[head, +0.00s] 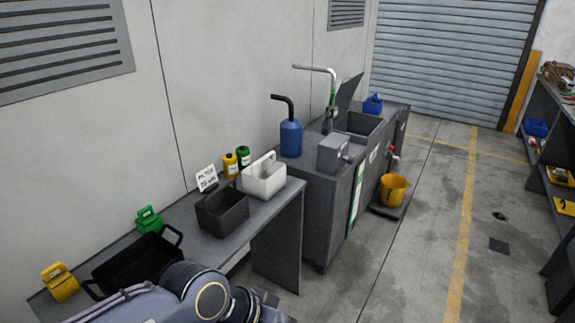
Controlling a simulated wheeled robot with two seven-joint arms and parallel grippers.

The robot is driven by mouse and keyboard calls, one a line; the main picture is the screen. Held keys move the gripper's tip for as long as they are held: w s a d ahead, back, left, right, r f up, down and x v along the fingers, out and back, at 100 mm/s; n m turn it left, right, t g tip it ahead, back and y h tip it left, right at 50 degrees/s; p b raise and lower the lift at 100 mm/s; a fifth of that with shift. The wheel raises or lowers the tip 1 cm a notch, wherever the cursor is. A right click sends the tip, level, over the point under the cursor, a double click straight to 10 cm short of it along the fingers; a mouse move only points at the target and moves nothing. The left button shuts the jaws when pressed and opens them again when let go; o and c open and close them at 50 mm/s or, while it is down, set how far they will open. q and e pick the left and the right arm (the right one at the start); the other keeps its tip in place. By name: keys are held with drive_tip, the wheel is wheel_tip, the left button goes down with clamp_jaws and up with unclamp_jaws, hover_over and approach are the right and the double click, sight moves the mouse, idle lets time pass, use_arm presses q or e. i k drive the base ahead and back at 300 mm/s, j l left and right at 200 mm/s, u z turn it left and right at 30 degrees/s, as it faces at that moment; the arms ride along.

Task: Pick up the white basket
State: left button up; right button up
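The white basket (264,184), a small caddy with a raised centre handle, stands upright on the right end of the grey table (284,205). Nothing of mine touches it. One of my arms, seemingly the left, reaches in along the bottom edge, lower in the picture than the basket and apart from it. A dark part at that arm's end, perhaps my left gripper (270,303), is cut off by the picture's edge. Its fingers cannot be made out. My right gripper is not in view.
A dark grey bin (222,212) stands close left of the basket, with yellow (230,164) and green (243,156) bottles and a sign (207,178) behind. A black tray (135,262) lies further left. A grey sink cabinet (325,200) with a blue canister (291,138) adjoins right.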

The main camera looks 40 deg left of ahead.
sight(261, 181)
drive_tip(key=i+u, duration=0.2)
drive_tip(key=i, duration=0.25)
drive_tip(key=i+l+u, duration=0.25)
drive_tip(key=i, duration=0.25)
drive_tip(key=i+l+u, duration=0.2)
drive_tip(key=i, duration=0.25)
drive_tip(key=i+u, duration=0.2)
drive_tip(key=u, duration=0.25)
drive_tip(key=i+l+u, duration=0.2)
drive_tip(key=u, duration=0.25)
drive_tip(key=i+l+u, duration=0.15)
drive_tip(key=u, duration=0.35)
drive_tip(key=i+l+u, duration=0.15)
drive_tip(key=u, duration=0.3)
drive_tip(key=l+u, duration=0.45)
drive_tip(key=i+l+u, duration=0.15)
drive_tip(key=u, duration=0.3)
drive_tip(key=l+u, duration=0.75)
drive_tip(key=u, duration=0.2)
drive_tip(key=l+u, duration=0.45)
drive_tip(key=i+j, duration=0.05)
drive_tip(key=j, duration=0.05)
